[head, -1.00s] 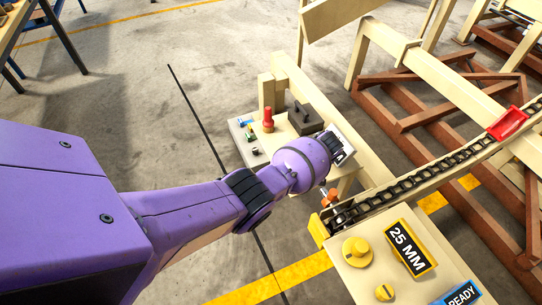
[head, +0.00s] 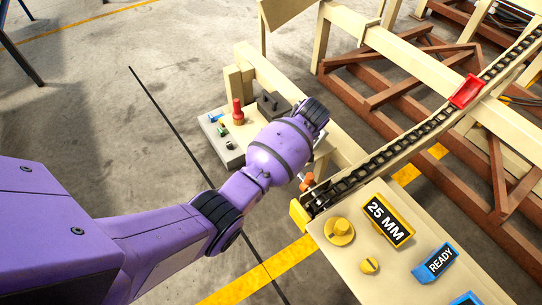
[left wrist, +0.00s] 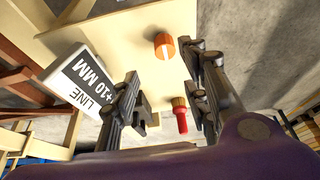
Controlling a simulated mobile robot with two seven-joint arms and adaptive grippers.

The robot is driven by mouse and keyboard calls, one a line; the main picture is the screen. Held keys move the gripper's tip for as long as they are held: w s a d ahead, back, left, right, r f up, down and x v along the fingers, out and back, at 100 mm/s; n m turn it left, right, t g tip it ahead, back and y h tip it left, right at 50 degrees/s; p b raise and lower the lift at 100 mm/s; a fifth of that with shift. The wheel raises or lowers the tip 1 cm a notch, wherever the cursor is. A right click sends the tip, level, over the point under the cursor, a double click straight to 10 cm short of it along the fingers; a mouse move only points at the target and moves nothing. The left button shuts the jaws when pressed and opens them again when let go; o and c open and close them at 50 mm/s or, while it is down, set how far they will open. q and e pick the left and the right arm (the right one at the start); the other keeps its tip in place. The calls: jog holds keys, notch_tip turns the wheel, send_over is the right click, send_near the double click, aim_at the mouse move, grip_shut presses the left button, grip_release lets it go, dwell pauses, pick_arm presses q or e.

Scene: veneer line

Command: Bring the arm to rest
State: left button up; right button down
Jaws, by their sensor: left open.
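My left arm, purple with black bands, reaches in from the left in the head view. Its wrist end (head: 313,112) is over the area between a small bench and the chain conveyor; its fingers are hidden there. In the left wrist view my left gripper (left wrist: 165,88) is open, its dark fingers apart with nothing held. Beyond the fingers are an orange knob (left wrist: 164,46) and a red knob with a brass-coloured base (left wrist: 180,116) on a cream board (left wrist: 120,35). My right gripper is in neither view.
A chain conveyor (head: 400,148) with a red block (head: 467,92) runs to the upper right. A control panel has a yellow dial (head: 340,231), a 25 MM sign (head: 388,220) and a READY sign (head: 440,260). A LINE +10 MM sign (left wrist: 75,85) stands near the left finger.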

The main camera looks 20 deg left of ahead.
pick_arm(q)
jog(key=shift+w, duration=0.1)
jog(key=w+d+r+m+t+h, duration=0.3)
jog(key=w+d+r+m+t, duration=0.25)
jog(key=m, duration=0.25)
jog(key=s+a+f+m+p, duration=0.1)
jog(key=s+a+f+p, duration=0.1)
jog(key=s, duration=1.4)
jog(key=s+a+f+m+p, duration=0.1)
jog(key=s+a, duration=0.3)
jog(key=s, duration=1.2)
jog(key=s+a+f+m+p, duration=0.1)
jog(key=s+a+f+p, duration=0.2)
jog(key=s, duration=1.4)
jog(key=shift+a+f+h+p, duration=0.4)
jog(key=shift+a+f, duration=0.1)
jog(key=shift+a, duration=0.1)
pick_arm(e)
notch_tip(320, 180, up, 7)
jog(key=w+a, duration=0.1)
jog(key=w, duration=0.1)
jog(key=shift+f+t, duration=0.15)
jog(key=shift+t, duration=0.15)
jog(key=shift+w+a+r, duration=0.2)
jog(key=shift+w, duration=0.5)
